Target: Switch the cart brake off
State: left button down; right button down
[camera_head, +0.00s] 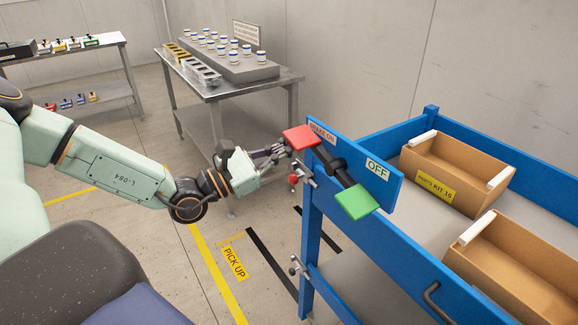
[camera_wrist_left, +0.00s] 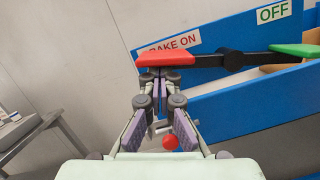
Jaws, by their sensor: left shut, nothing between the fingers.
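The brake lever is a black bar (camera_head: 330,160) pivoted on the cart's blue panel (camera_head: 386,191). It has a red pad (camera_head: 301,137) at its left end by the BRAKE ON label, and a green pad (camera_head: 357,201) at its right end below the OFF label (camera_head: 377,168). My left gripper (camera_head: 283,150) is shut and empty, its tips at the red pad's left edge. In the left wrist view the fingertips (camera_wrist_left: 160,76) lie just below the red pad (camera_wrist_left: 165,57) and are partly hidden by it; contact is unclear. My right gripper is not in view.
The blue cart (camera_head: 403,255) carries cardboard boxes (camera_head: 455,172) on its top. A small red knob (camera_head: 293,179) sits on the cart post below my gripper. A metal table (camera_head: 213,93) with vials stands behind. Floor left of the cart is clear.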

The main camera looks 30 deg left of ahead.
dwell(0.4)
pick_arm(q)
jog(key=s+a+f+p, duration=0.4)
jog(key=s+a+f, duration=0.1)
jog(key=s, duration=0.3)
jog(key=shift+s+f, duration=0.2)
jog(key=shift+f, duration=0.4)
jog(key=shift+a, duration=0.15)
dwell(0.4)
